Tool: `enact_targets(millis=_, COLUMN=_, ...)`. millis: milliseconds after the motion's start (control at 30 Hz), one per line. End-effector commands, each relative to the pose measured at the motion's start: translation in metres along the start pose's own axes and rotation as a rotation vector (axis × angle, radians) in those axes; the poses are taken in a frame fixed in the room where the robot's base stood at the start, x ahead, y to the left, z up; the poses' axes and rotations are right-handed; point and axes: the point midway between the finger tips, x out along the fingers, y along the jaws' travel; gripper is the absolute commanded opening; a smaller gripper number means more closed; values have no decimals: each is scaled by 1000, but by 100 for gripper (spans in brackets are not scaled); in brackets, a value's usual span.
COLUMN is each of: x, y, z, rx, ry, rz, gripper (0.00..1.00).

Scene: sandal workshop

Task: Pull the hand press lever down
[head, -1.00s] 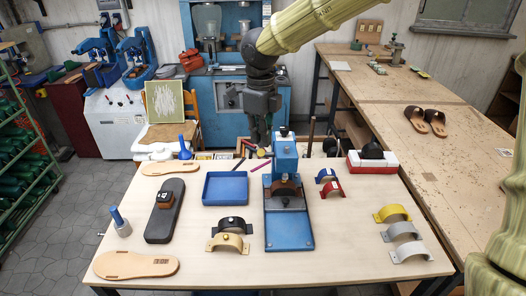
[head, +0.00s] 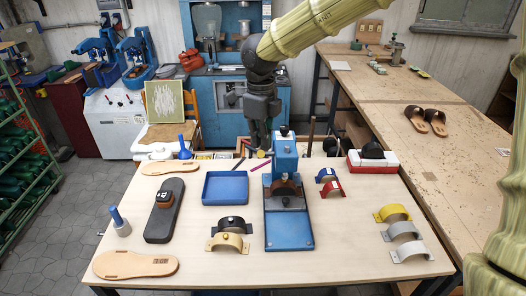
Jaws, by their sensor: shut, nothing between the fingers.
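The blue hand press (head: 285,153) stands at the far middle of the table, its blue base plate (head: 289,232) reaching toward me. A dark upright rod (head: 311,135), which looks like its lever, rises just right of the press head. My gripper (head: 260,148) points down just left of the press head, near the table's far edge. Its fingers are shut and hold nothing. It is apart from the upright rod, with the press head between them in the picture. Whether it touches the press is too small to tell.
A blue tray (head: 226,187) lies left of the press. Sandal straps (head: 229,243) and soles (head: 136,265) lie around it. Small red and blue straps (head: 332,189) and a red-white box (head: 373,162) are to the right.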

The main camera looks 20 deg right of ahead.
Motion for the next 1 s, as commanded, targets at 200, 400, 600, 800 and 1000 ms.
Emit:
enact_targets(millis=200, x=10, y=0, z=0, rx=0, ry=1, rz=2, gripper=0)
enact_targets(millis=400, x=17, y=0, z=0, rx=0, ry=0, rz=1, gripper=0)
enact_targets(millis=600, x=24, y=0, z=0, rx=0, ry=-1, rz=1, gripper=0)
enact_targets(millis=800, x=32, y=0, z=0, rx=0, ry=0, rz=2, gripper=0)
enact_targets(millis=1000, x=36, y=0, z=0, rx=-1, ry=-1, rz=1, gripper=0)
